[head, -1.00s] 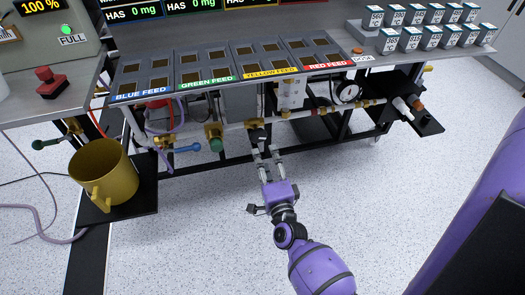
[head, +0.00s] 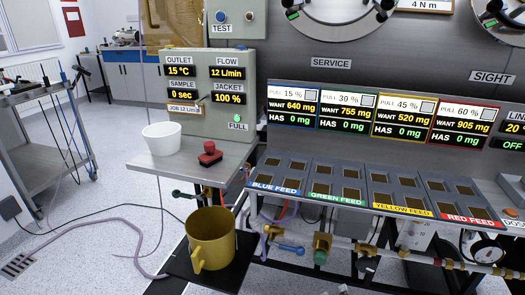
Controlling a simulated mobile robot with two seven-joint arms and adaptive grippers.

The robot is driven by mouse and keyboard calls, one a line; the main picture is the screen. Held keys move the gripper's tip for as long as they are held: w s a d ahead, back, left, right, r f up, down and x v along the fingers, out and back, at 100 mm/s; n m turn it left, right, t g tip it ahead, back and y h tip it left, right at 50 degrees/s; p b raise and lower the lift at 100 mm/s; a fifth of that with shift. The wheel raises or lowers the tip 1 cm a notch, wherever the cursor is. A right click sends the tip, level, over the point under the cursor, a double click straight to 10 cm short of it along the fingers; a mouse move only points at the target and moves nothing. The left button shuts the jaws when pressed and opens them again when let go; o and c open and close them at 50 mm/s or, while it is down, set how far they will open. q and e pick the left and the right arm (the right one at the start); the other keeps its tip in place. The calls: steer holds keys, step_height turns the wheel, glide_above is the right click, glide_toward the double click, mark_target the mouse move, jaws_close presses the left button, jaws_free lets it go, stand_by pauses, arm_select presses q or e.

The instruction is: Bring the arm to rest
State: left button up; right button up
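Neither of my grippers can be made out in the head view now, and no purple arm link shows. Small pale shapes at the bottom edge, right of the green-capped valve (head: 321,248), are too cut off to identify. The four feed trays, blue (head: 276,188), green (head: 335,198), yellow (head: 401,208) and red (head: 467,219), line the front of the bench. Their displays each read HAS 0 mg.
A yellow mug (head: 211,238) stands on a low black platform (head: 178,267) at the lower front. A white cup (head: 161,139) and a red button (head: 209,153) are on the side bench. A cart (head: 45,140) stands at left. Hoses cross the floor.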

steer(key=s+a+r+n+g+y+p, duration=0.1)
steer(key=s+a+r+n+g+p, duration=0.15)
steer(key=s+n+p, duration=0.55)
steer(key=s+a+r+n+g+y+p, duration=0.1)
steer(key=s+r+n+g+p, duration=0.3)
steer(key=s, duration=0.9)
arm_select(q)
steer(key=w+r+p, duration=0.2)
steer(key=r+p, duration=0.2)
steer(key=r, duration=0.4)
steer(key=w+r+t+p, duration=0.1)
steer(key=r+p, duration=0.3)
steer(key=r, duration=0.4)
steer(key=w+r+t+p, duration=0.1)
steer(key=w+r+p, duration=0.2)
steer(key=r, duration=0.5)
steer(key=shift+w+d+r+p, duration=0.3)
steer(key=shift+w+r+p, duration=0.05)
steer(key=shift+p, duration=0.3)
arm_select(e)
steer(key=s+r+g, duration=0.1)
steer(key=s+r, duration=0.8)
steer(key=s, duration=0.6)
steer(key=shift+d, duration=0.3)
arm_select(q)
steer(key=shift+w+d+r, duration=0.15)
steer(key=shift+w, duration=0.05)
arm_select(e)
steer(key=shift+w+r, duration=0.1)
